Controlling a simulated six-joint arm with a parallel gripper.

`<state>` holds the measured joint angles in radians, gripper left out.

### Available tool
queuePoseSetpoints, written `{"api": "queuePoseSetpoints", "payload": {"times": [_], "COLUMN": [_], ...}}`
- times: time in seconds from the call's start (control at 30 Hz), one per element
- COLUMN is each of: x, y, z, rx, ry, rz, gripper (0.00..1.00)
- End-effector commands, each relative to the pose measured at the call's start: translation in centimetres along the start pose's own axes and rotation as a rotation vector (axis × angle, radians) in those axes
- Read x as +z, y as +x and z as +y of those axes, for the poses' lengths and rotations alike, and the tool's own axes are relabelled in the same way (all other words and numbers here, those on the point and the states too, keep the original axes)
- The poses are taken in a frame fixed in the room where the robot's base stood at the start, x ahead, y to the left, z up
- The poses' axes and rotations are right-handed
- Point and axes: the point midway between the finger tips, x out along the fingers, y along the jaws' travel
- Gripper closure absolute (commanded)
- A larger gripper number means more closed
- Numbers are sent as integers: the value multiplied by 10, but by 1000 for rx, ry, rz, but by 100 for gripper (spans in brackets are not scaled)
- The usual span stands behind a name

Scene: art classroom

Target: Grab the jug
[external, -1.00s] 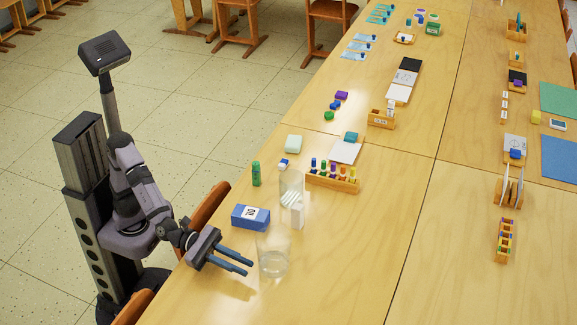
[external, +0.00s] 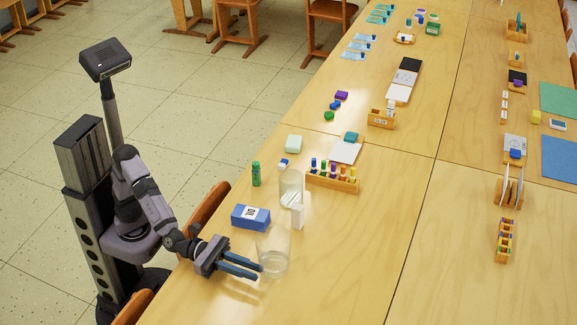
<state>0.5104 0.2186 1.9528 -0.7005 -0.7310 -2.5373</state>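A clear, wide glass vessel (external: 274,249), which looks like the jug, stands upright near the left edge of the long wooden table. My gripper (external: 259,272) is low over the table with its two blue-grey fingers apart and pointing right. The fingertips are at the lower left side of this vessel. I cannot tell whether they touch it, and nothing shows between them. A second, narrower clear glass vessel (external: 291,184) stands just behind it.
A blue box (external: 242,217) lies near the table edge, behind my gripper. A small white block (external: 297,217) stands between the glass vessels. A wooden rack (external: 333,182) with coloured pegs and a green cylinder (external: 256,174) are farther back. The table right of the wide vessel is clear.

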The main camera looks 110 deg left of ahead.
Motion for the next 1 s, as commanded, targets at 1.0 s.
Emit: {"api": "queuePoseSetpoints", "payload": {"times": [1.0], "x": [4], "y": [43], "z": [2], "rx": [1], "ry": [1], "rz": [-4], "gripper": [100]}}
